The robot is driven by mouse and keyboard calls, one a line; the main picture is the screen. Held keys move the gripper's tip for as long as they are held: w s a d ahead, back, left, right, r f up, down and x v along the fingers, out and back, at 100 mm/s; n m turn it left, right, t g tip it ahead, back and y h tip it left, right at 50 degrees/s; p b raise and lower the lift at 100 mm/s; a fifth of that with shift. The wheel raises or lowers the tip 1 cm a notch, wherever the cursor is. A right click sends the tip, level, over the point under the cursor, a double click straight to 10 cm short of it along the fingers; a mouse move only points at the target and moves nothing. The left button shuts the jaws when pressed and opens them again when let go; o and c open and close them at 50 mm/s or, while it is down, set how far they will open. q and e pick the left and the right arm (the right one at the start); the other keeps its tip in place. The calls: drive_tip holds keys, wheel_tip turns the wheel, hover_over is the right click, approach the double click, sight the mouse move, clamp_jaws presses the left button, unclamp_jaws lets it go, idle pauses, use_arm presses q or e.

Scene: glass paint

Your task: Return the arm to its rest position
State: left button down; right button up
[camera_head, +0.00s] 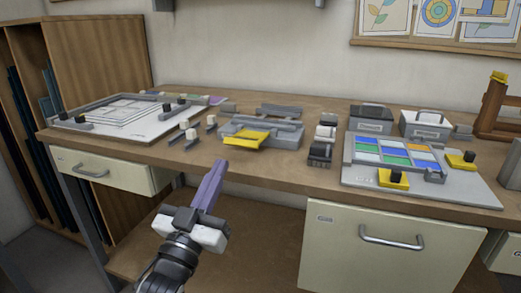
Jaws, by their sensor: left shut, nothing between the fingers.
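My left gripper (216,170) is in the lower middle of the head view, in front of the workbench (262,168) and near its front edge. Its long purple-grey fingers are together and point up and away, with nothing held between them. My right gripper is not in view.
On the bench stand a white board (130,120) with grey clamps at left, a grey fixture with a yellow plate (246,138), a dark roller-like tool (321,150), and a grey tray with coloured panes (395,158) at right. Drawers (370,250) hang below the bench front.

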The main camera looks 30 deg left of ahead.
use_arm(q)
drive_tip(key=shift+f, duration=0.1)
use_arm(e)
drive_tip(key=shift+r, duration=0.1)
